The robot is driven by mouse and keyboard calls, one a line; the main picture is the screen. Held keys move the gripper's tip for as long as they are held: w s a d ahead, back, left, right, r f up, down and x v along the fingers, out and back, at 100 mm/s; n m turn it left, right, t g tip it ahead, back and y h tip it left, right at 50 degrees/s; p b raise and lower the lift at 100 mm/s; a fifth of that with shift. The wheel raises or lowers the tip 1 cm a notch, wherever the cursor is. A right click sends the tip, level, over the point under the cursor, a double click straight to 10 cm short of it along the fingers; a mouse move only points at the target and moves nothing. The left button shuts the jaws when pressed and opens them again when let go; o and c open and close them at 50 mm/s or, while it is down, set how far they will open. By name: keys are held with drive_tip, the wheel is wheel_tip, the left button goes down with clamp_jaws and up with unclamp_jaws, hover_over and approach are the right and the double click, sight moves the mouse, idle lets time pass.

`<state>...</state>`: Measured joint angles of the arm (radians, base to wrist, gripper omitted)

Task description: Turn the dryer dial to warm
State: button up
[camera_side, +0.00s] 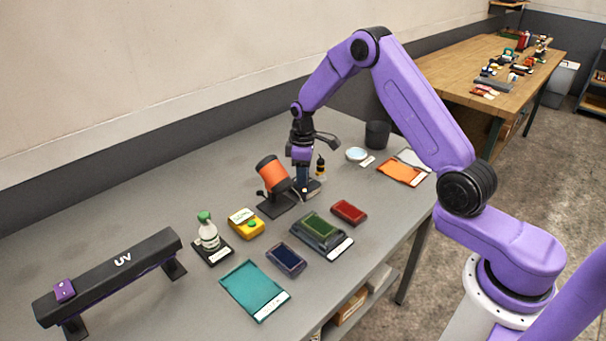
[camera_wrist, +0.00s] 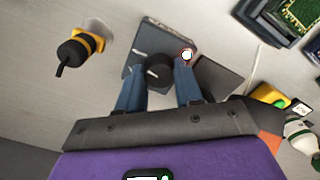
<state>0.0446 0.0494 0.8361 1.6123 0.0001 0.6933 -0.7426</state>
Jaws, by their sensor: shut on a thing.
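A flat dark-grey control box (camera_wrist: 165,38) lies on the grey bench and bears a round black dial (camera_wrist: 158,72). My gripper (camera_wrist: 158,88) points down at the box, its blue fingers on either side of the dial, shut on it. In the side view my gripper (camera_side: 303,183) stands over the box (camera_side: 314,188), just right of the orange dryer (camera_side: 272,174) on its black stand; the dial is hidden there. A white round spot (camera_wrist: 187,55) shows on the box beside one finger. The dial's setting and any labels are too small to read.
A green-capped bottle (camera_side: 208,234), a yellow device (camera_side: 245,222), several trays and a UV bar (camera_side: 110,275) lie nearer. The bench's left back is clear.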

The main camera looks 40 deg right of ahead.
drive_tip(key=shift+m, duration=0.3)
drive_tip(key=o, duration=1)
drive_tip(key=shift+o, duration=0.2)
drive_tip(key=shift+r, duration=0.1)
wheel_tip(320, 180, up, 17)
drive_tip(key=shift+r, duration=0.15)
